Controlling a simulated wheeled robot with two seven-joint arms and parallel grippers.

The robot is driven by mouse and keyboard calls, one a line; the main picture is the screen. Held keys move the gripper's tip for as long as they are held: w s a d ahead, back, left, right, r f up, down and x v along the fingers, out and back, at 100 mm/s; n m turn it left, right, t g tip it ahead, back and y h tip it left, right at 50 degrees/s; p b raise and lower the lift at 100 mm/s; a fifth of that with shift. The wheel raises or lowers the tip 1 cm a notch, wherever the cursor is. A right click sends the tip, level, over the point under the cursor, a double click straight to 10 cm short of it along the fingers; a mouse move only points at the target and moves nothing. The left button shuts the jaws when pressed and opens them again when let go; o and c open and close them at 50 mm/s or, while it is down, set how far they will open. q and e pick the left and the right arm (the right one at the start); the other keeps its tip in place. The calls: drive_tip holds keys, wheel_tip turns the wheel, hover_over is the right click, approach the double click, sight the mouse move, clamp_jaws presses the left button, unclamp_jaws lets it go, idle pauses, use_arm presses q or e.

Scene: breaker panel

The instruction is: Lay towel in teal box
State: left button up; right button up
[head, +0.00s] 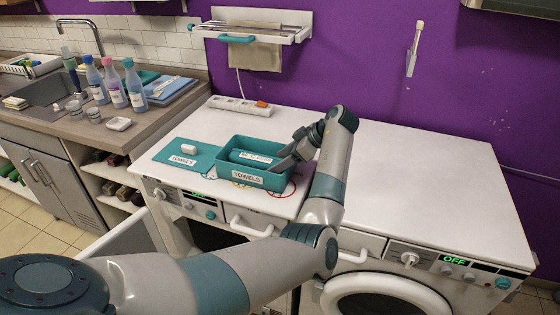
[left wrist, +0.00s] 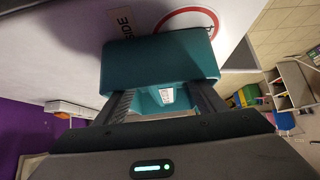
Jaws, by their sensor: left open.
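The teal box (head: 254,180), labelled TOWELS, stands on the white worktop in the head view. A teal towel (head: 240,156) with a white label lies inside it, its right part partly hidden. My left gripper (head: 285,154) is open at the box's right end, with its fingers over the inside. In the left wrist view the teal box (left wrist: 160,60) fills the middle. The open fingers of my left gripper (left wrist: 163,92) stand either side of a teal piece with a white label (left wrist: 167,95). I cannot tell whether they touch it. My right gripper is out of view.
A flat teal panel (head: 172,153) labelled TOWELS, with a small white item (head: 189,149) on it, lies left of the box. A power strip (head: 240,106) is behind. Bottles (head: 115,83) stand by the sink. The worktop (head: 420,175) at right is clear.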

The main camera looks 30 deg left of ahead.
use_arm(q)
drive_tip(key=shift+r, duration=0.1)
drive_tip(key=shift+r+p, duration=0.3)
drive_tip(key=shift+r, duration=0.15)
drive_tip(key=shift+b+v, duration=0.4)
drive_tip(key=shift+v, duration=0.45)
drive_tip(key=b+v, duration=0.2)
drive_tip(key=v, duration=0.8)
drive_tip(key=shift+r, duration=0.15)
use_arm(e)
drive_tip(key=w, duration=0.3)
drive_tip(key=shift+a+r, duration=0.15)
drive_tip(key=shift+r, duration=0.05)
use_arm(q)
drive_tip(key=shift+d, duration=0.1)
